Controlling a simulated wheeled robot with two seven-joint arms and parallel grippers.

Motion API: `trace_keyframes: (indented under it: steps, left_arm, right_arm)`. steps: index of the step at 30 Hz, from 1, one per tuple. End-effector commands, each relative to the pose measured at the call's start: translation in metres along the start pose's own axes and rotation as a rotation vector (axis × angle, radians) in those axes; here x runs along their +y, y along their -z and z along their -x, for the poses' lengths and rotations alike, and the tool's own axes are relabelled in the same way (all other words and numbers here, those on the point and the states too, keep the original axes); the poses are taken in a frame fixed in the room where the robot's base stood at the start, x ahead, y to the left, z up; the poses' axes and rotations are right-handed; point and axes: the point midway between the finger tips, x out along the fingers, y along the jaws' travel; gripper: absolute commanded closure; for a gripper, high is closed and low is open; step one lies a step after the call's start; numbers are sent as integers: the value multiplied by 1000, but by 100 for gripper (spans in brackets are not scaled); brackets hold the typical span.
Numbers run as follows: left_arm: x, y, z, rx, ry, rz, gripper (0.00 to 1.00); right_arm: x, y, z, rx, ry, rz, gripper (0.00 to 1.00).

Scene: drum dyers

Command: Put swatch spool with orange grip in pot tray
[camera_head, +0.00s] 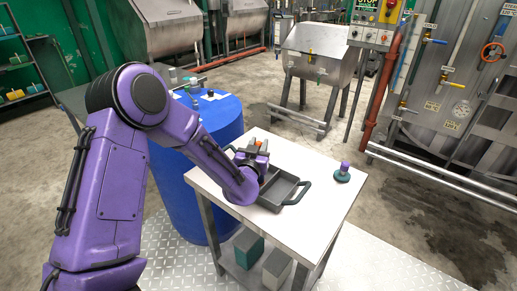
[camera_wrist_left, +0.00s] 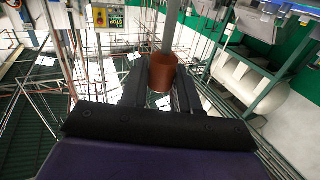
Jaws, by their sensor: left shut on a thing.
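My left gripper (camera_head: 257,150) is at the far side of the small white table, by the dark pot tray (camera_head: 285,190). It is shut on the swatch spool with orange grip; a bit of orange (camera_head: 264,146) shows at the gripper in the head view. In the left wrist view the orange-brown grip (camera_wrist_left: 163,72) stands between the two black fingers (camera_wrist_left: 160,90). I cannot tell how high the spool is above the tray. My right gripper is not in view.
A spool with a purple grip (camera_head: 344,170) and teal base stands on the table (camera_head: 300,150), right of the tray. A blue drum (camera_head: 218,122) with small items on top stands behind left. Boxes (camera_head: 249,247) sit on the lower shelf. The table's right side is mostly clear.

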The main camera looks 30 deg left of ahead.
Motion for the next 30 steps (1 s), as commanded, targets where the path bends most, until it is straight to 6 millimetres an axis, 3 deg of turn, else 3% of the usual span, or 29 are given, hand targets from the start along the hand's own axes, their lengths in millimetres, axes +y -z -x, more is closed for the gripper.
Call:
trace_keyframes:
  steps: [2, 3, 5, 6, 15, 17, 24, 30]
  left_arm:
    - [0, -2, 0, 0, 0, -1, 100]
    - [0, -3, 0, 0, 0, -1, 67]
    - [0, -2, 0, 0, 0, -1, 47]
    - [0, -2, 0, 0, 0, 0, 44]
    - [0, 3, 0, 1, 1, 1, 44]
    - [1, -1, 8, 0, -1, -1, 44]
    - [1, -3, 67, 2, -4, -4, 44]
    - [0, 0, 108, 1, -1, -2, 44]
  right_arm:
    - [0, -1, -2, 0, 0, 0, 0]
    - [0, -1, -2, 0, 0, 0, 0]
    - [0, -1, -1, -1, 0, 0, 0]
    - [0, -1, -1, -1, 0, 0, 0]
    - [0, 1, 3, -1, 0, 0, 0]
    - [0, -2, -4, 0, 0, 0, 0]
    - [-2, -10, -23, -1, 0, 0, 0]
    - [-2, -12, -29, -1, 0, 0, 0]
